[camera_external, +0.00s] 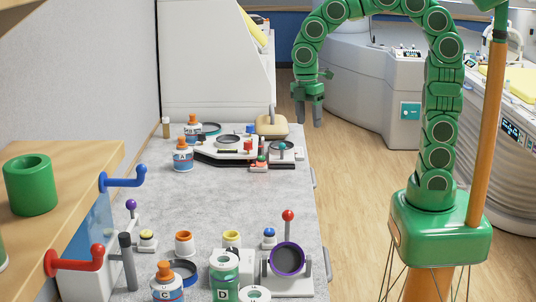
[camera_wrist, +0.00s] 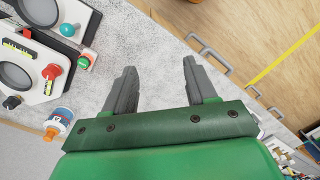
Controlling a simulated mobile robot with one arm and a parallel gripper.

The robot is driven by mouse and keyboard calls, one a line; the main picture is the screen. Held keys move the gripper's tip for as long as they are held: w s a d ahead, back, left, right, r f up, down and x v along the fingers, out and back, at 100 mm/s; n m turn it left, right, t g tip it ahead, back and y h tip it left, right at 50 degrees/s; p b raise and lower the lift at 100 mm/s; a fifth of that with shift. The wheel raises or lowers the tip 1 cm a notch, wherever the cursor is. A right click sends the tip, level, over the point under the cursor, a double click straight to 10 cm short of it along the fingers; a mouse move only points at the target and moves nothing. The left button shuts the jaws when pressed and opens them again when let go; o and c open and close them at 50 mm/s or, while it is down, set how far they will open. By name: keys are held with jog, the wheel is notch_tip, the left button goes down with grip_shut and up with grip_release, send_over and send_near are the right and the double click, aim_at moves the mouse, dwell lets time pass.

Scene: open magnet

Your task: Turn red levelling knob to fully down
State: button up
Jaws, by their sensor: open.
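A red knob (camera_external: 248,146) stands on the white device (camera_external: 215,155) at the far end of the grey counter. In the wrist view the red knob (camera_wrist: 52,71) is at the upper left, on the white plate with dark round openings. I cannot tell how far the knob is turned. My gripper (camera_external: 309,122) hangs pointing down, above and to the right of the counter's far right edge, apart from the device. In the wrist view my gripper (camera_wrist: 160,68) is open and empty, with both fingers over the counter, right of the knob.
A teal knob (camera_wrist: 68,30) and a small red-and-green button (camera_wrist: 86,60) are near the red knob. An orange-capped bottle A (camera_external: 183,157) stands beside the device. A red-topped lever (camera_external: 288,215) and several jars stand nearer. Handles (camera_wrist: 205,52) line the counter edge.

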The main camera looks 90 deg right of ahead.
jog(key=w+d+f+n, duration=0.2)
jog(key=w+d+n, duration=0.3)
jog(key=w, duration=0.5)
jog(key=n+t, duration=0.1)
jog(key=n, duration=0.3)
send_over(248, 141)
jog(key=f, duration=0.3)
jog(key=shift+a+f, duration=0.25)
jog(key=shift+f, duration=3.95)
grip_shut()
jog(key=shift+m, duration=0.5)
